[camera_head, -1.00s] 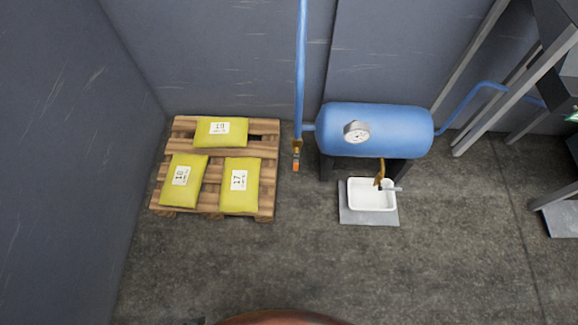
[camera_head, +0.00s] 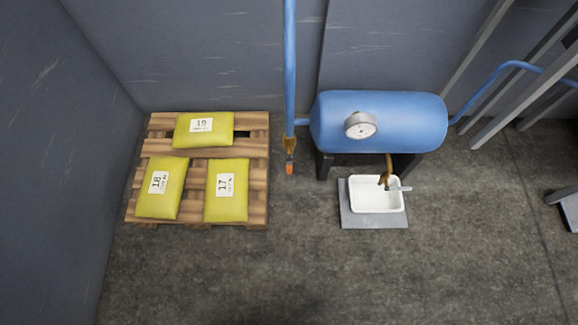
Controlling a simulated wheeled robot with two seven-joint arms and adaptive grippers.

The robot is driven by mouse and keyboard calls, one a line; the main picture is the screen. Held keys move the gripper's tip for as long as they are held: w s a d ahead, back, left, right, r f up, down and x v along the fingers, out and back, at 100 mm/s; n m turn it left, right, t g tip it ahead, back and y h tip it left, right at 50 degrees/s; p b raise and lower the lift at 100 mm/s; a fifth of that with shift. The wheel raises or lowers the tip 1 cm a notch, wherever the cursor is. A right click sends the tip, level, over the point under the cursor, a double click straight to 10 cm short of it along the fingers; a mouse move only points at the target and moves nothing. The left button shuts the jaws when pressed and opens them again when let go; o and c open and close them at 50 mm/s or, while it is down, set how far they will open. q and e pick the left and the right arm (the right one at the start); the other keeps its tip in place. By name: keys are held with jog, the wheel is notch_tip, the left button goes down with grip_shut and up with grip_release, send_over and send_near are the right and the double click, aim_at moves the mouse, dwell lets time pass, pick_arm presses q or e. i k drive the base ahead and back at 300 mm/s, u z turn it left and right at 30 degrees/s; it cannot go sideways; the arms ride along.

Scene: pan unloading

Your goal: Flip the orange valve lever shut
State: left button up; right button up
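The orange valve lever (camera_head: 289,168) hangs straight down, in line with the vertical blue pipe (camera_head: 290,60). It sits below a small brass valve body (camera_head: 289,145) at the pipe's lower end, just left of the blue tank. Neither of my grippers shows in the head view, and nothing touches the lever.
The blue tank (camera_head: 400,115) with a round gauge (camera_head: 360,125) stands against the wall. A brass tap (camera_head: 386,172) with a grey handle hangs over a white basin (camera_head: 370,205). A pallet (camera_head: 259,180) with yellow sacks (camera_head: 227,204) stands left. Floor in front is clear.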

aim_at(289, 158)
jog(key=z, duration=1.9)
jog(key=k, duration=0.9)
jog(key=u, duration=1.8)
jog(key=i, duration=0.5)
jog(key=u, duration=0.05)
